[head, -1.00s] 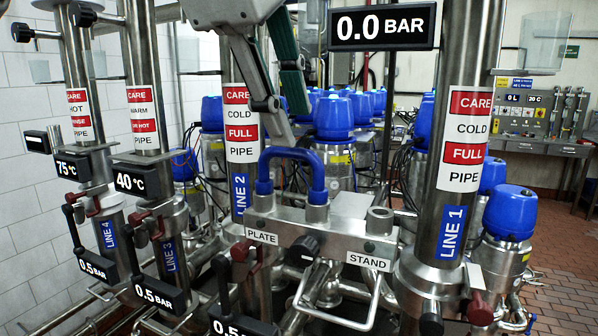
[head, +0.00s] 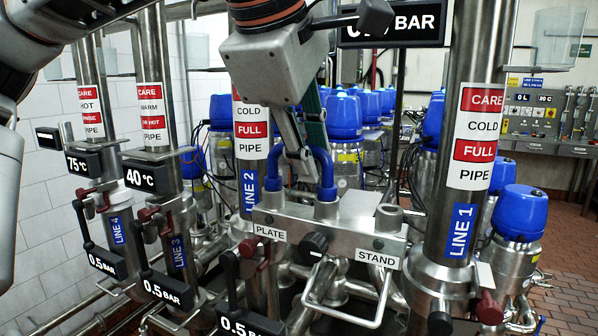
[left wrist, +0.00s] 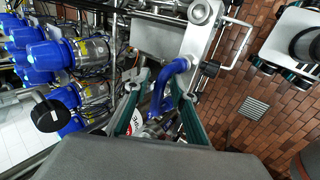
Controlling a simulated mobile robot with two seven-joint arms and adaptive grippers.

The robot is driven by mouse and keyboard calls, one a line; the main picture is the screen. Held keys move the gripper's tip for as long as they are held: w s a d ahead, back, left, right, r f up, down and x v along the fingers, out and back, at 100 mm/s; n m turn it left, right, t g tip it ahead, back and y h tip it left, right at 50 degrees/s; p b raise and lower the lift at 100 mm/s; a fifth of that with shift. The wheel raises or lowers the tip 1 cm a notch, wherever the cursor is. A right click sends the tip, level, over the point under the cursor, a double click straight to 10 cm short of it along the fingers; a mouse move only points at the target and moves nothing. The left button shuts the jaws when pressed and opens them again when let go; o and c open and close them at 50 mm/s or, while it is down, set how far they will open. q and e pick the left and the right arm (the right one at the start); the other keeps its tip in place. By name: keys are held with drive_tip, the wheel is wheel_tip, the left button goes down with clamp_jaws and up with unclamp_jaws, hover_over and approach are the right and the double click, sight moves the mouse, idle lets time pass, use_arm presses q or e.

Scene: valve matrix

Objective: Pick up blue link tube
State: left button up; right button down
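The blue link tube (head: 324,168) is an upside-down U standing on the grey plate block (head: 340,229) marked PLATE and STAND. Its ends are at the PLATE side. My left gripper (head: 302,152) comes down from above at the tube's arch and hides part of it. In the left wrist view, the blue tube (left wrist: 160,92) lies between the two green-edged fingers of my left gripper (left wrist: 164,90), which are apart. A gap shows beside the tube, and I cannot see a firm grip. My right gripper is not in view.
The LINE 1 pipe (head: 474,120) stands right of the block, and the LINE 2 pipe (head: 251,140) behind it at left. A black knob (head: 315,244) sticks out at the block's front. Blue-capped valves (head: 343,115) crowd the back.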

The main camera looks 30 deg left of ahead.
use_arm(q)
clamp_jaws()
drive_tip(key=shift+r, duration=0.1)
